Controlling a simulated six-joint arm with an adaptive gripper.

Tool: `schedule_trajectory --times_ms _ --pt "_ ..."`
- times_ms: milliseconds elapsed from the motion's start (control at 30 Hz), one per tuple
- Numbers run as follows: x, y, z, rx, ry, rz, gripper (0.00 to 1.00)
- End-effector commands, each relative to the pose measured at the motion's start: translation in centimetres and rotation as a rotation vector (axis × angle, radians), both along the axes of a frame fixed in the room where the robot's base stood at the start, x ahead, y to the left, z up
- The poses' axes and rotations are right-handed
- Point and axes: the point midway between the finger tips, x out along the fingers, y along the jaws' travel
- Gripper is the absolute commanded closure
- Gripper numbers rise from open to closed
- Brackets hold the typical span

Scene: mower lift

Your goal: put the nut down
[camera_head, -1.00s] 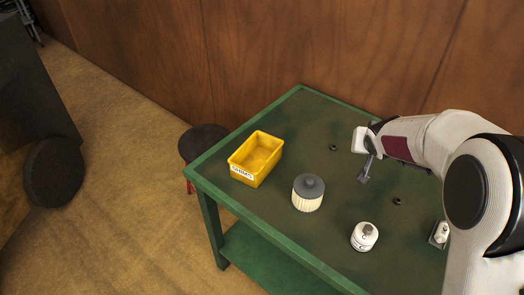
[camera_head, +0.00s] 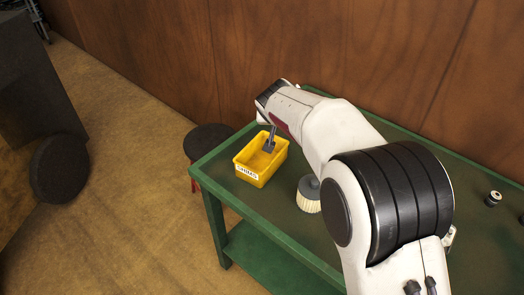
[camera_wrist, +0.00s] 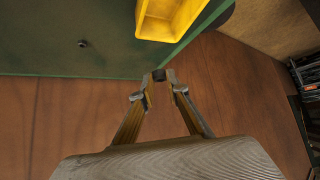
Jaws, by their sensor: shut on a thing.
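My gripper (camera_head: 268,147) shows in front of the yellow bin (camera_head: 242,172) in the head view, over its open top as seen from there. In the wrist view, my gripper (camera_wrist: 160,76) has its fingertips close together on a small dark piece, which I take to be the nut (camera_wrist: 159,75); its shape is hard to make out. The bin (camera_wrist: 150,28) lies past the fingertips at the top of the wrist view, so the height between them is unclear. Another small dark nut (camera_wrist: 82,43) lies on the table.
The green table (camera_head: 230,200) carries a pale ribbed filter with a grey top (camera_head: 308,196), partly behind my arm. A small metal-and-white part (camera_head: 493,198) sits at the far right. A dark round stool (camera_head: 205,140) stands beside the table. A wooden wall is close behind.

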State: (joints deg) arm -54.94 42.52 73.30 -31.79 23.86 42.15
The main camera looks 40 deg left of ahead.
Motion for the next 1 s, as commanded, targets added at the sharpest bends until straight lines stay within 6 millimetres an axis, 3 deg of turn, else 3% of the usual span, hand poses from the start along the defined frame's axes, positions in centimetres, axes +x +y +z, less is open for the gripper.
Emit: schedule_trajectory --times_ms 467,1000 --pt "-0.2 0.2 -0.2 -0.001 0.000 0.002 1.00" --pt "-0.1 0.2 -5.8 -0.001 0.000 0.001 1.00"
